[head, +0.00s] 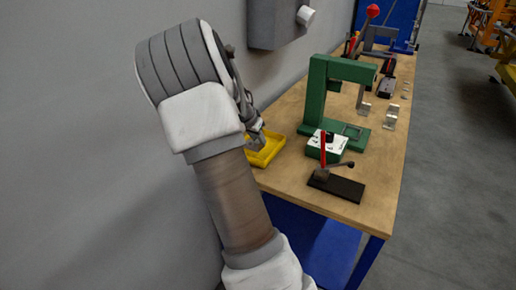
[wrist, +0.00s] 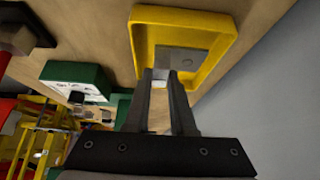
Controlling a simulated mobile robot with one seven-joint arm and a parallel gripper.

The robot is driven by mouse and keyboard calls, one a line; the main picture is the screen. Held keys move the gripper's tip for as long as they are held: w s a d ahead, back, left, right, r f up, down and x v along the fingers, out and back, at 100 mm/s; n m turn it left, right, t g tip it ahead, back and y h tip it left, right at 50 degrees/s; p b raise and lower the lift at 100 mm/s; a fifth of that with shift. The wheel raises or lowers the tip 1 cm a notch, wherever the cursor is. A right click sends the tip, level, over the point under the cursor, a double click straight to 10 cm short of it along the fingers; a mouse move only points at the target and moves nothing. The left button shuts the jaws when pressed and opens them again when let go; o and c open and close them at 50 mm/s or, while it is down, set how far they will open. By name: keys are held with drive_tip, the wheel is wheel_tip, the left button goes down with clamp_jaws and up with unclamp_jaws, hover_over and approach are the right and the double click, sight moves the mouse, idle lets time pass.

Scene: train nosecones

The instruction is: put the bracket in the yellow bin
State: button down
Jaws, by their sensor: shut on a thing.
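The yellow bin (head: 268,155) stands on the near left of the wooden table, by the wall. It also shows in the wrist view (wrist: 143,42), ahead of my fingers. A grey metal bracket (wrist: 190,60) with a small hole appears in front of the bin's inside. My gripper (wrist: 161,76) is shut on this bracket at its near end. In the head view my gripper (head: 256,138) is at the bin, partly hidden by my arm. I cannot tell whether the bracket touches the bin's floor.
A green press frame (head: 315,95) and a green-and-white box (head: 327,146) stand right of the bin. A black lever tool (head: 338,186) lies at the table's front. More metal brackets (head: 390,118) lie farther back. The grey wall is close on the left.

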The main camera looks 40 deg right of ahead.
drive_tip(key=shift+f, duration=1.85)
drive_tip(key=shift+f+b, duration=0.15)
drive_tip(key=shift+b, duration=0.15)
drive_tip(key=c, duration=0.8)
unclamp_jaws()
drive_tip(key=shift+o, duration=0.2)
